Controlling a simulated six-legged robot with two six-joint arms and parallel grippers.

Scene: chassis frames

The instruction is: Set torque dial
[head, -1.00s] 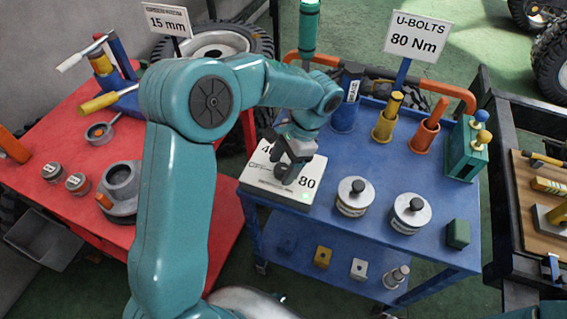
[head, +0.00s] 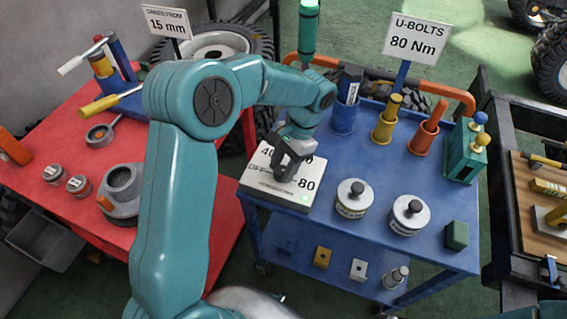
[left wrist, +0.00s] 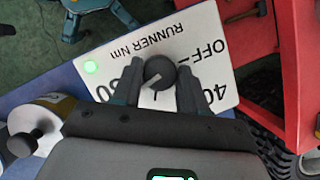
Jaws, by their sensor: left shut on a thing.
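The torque dial is a dark round knob (left wrist: 159,71) on a white-topped box (head: 258,188) at the front left corner of the blue cart. The box is marked OFF, 40 and 80, with "RUNNER Nm" readable in the left wrist view. My left gripper (head: 284,172) reaches down over the box and is shut on the knob, one finger on each side. A white pointer line on the knob slants toward the lower left in the left wrist view, on the side of the partly hidden 80. A green light (left wrist: 91,67) glows on the box. My right gripper is not in view.
A sign (head: 418,38) reads "U-BOLTS 80 Nm". Two silver-topped canisters (head: 353,202) stand right of the box. Blue, yellow and orange holders stand behind them. A red table (head: 60,145) with tools is at left. A green upright cylinder (head: 309,30) rises behind the cart.

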